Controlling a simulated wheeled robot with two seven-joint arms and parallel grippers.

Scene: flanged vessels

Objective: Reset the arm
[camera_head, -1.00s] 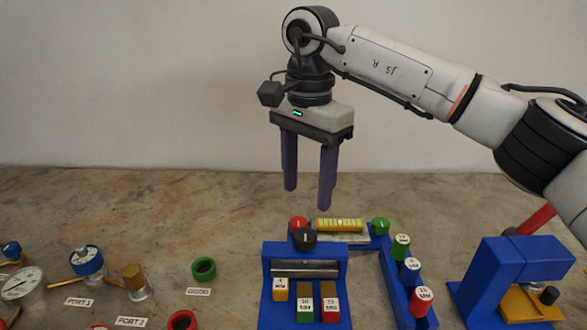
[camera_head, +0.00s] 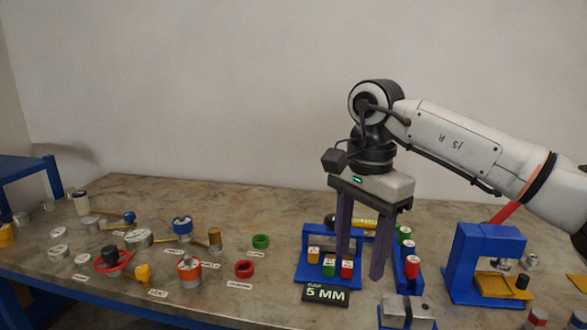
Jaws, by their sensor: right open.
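My right gripper (camera_head: 362,248) comes in from the right in the head view. Its two long purple fingers point down and stand apart, with nothing between them. The fingers show in front of the blue fixture (camera_head: 316,278) that holds yellow, green and red marked blocks, and they hide part of it. Whether they touch anything there cannot be told. My left gripper is not in view.
A blue press-like stand (camera_head: 484,245) stands right of the fixture. A black "5 MM" sign (camera_head: 326,294) is in front. Red (camera_head: 244,269) and green rings (camera_head: 261,241) and several flanged vessels, one with an orange top (camera_head: 188,267), spread over the left of the table.

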